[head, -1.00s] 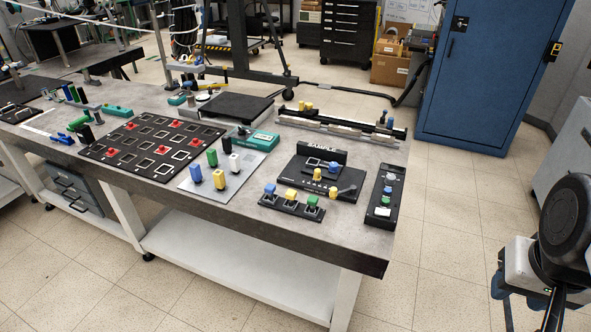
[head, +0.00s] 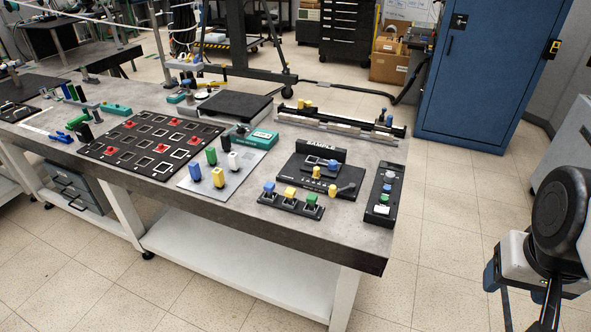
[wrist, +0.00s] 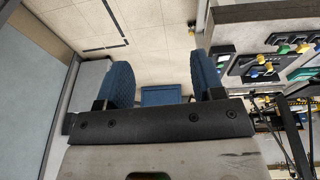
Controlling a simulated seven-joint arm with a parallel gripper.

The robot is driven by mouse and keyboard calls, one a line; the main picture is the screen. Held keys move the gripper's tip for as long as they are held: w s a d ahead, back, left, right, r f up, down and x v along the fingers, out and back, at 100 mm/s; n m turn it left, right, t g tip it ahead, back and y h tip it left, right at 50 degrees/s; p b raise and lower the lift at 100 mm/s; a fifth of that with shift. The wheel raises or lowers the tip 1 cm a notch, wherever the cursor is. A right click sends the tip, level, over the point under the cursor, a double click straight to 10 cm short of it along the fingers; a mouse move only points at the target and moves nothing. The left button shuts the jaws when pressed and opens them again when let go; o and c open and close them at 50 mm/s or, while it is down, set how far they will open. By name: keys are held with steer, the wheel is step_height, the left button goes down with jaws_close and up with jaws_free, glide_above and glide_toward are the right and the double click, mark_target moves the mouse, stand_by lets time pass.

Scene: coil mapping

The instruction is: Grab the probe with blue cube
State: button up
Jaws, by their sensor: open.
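The probe with the blue cube (head: 269,188) stands upright at the left end of a small black three-slot holder (head: 292,206) at the table's front edge. Probes with a yellow cube (head: 290,194) and a green cube (head: 312,201) stand beside it. In the wrist view, the holder is at the upper right, with the green cube (wrist: 283,49) and yellow cube (wrist: 302,47) visible. My gripper (wrist: 161,62) is open and empty, its blue padded fingers wide apart, over the floor beside the table, well away from the probes.
A black sample fixture (head: 320,177) is behind the holder, and a button box (head: 382,193) is to its right. A grey plate (head: 225,184) with several coloured probes is to the left. A blue cabinet (head: 482,75) stands behind. The floor between table and arm is clear.

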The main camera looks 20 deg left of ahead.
steer(key=w+a+f+n+h, duration=0.2)
steer(key=w+a+n, duration=0.1)
steer(key=w+n, duration=0.3)
steer(key=w+a+f+n+h, duration=0.1)
steer(key=w+a+n+h, duration=0.2)
steer(key=w, duration=0.5)
steer(key=n+t+y, duration=0.1)
steer(key=n+t, duration=0.8)
steer(key=n, duration=0.9)
glide_above(267, 190)
steer(key=s+d, duration=0.2)
steer(key=d, duration=1.6)
step_height(267, 190, down, 12)
steer(key=s+a+f+n+y, duration=0.1)
steer(key=a+f+n, duration=0.1)
steer(key=a, duration=0.4)
steer(key=s+a+f+n+t+y, duration=0.1)
steer(key=a+f+n+y, duration=0.1)
steer(key=a, duration=0.4)
steer(key=s+a+f+n+t+y, duration=0.1)
steer(key=a+f+n, duration=0.3)
steer(key=a, duration=0.2)
steer(key=shift+s+f+n, duration=0.2)
steer(key=shift+s+n, duration=0.2)
steer(key=shift+x, duration=1.35)
